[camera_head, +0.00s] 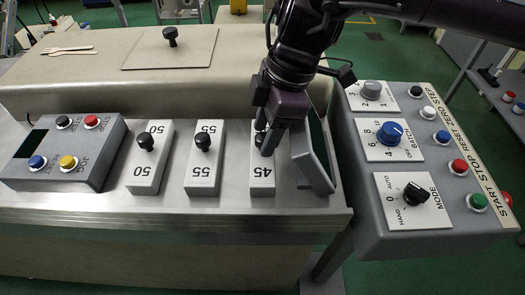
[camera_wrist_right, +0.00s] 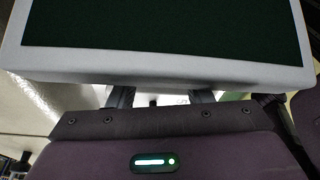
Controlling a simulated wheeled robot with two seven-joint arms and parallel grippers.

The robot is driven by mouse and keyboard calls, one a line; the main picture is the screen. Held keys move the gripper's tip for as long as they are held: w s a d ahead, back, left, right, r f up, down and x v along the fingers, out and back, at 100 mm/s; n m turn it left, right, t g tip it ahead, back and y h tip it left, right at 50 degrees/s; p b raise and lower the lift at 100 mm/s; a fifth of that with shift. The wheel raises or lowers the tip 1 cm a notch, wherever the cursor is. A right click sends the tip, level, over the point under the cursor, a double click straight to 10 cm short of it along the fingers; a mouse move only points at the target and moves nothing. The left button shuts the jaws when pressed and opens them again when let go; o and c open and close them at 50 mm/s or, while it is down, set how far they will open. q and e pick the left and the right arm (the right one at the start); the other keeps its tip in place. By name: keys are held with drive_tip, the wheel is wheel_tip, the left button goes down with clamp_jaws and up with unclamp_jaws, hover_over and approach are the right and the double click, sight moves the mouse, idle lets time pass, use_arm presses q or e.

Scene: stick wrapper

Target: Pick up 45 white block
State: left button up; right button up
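The white block marked 45 (camera_head: 262,178) stands upright on the metal ledge, with a black knob on it partly covered by my gripper. My right gripper (camera_head: 262,132) comes down from above at this knob. In the right wrist view its two fingers (camera_wrist_right: 162,97) stand apart, with a small dark shape between them that may be the knob. I cannot tell whether the fingers touch it. My left gripper is not in view.
White blocks marked 55 (camera_head: 204,172) and 50 (camera_head: 147,175) stand to the left. A tilted grey-framed screen (camera_head: 316,158) stands close on the right and fills the upper wrist view. A button box (camera_head: 68,150) and a dial panel (camera_head: 405,165) flank the ledge.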

clamp_jaws()
drive_tip(key=shift+r, duration=0.15)
